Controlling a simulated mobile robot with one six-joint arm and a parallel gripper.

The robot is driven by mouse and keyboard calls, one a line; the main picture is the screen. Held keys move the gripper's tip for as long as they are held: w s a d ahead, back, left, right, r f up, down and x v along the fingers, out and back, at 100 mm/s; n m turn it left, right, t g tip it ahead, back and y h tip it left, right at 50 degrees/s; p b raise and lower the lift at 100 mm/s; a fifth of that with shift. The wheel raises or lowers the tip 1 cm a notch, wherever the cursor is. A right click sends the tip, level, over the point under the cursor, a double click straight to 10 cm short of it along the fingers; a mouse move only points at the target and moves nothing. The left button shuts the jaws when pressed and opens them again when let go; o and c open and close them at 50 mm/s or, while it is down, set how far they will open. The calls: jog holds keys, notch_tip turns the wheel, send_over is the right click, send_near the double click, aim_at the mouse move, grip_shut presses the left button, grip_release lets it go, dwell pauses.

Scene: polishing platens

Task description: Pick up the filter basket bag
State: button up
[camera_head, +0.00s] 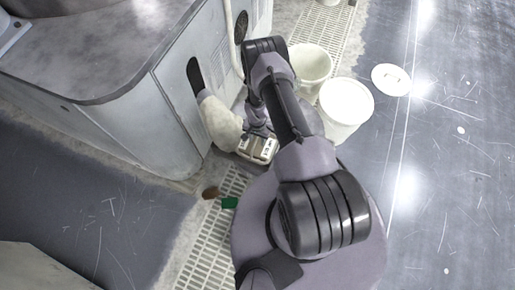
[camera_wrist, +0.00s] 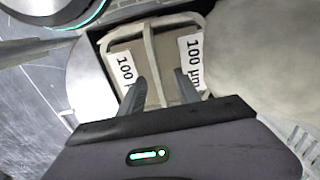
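A tan basket-like thing with a pale rim and white labels reading "100 µm" shows in the wrist view (camera_wrist: 170,50); I take it for the filter basket bag. In the head view it (camera_head: 262,149) is beside the machine's base, below my wrist. A pale strap or handle (camera_wrist: 151,62) crosses its top. My gripper (camera_wrist: 160,75) is open, its two fingers apart over the basket. The strap runs down between the fingers; I cannot tell whether they touch it. The basket's lower part is hidden.
A pale, soft-looking tube (camera_head: 220,122) comes from an opening in the grey machine (camera_head: 130,110), close beside the basket. Two white buckets (camera_head: 345,103) (camera_head: 311,62) and a round lid (camera_head: 391,79) are to the right. A green object (camera_head: 229,202) lies by the floor grating (camera_head: 205,250). Right floor is mostly clear.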

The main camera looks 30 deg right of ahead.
jog(key=shift+r, duration=0.15)
grip_shut()
dwell(1.2)
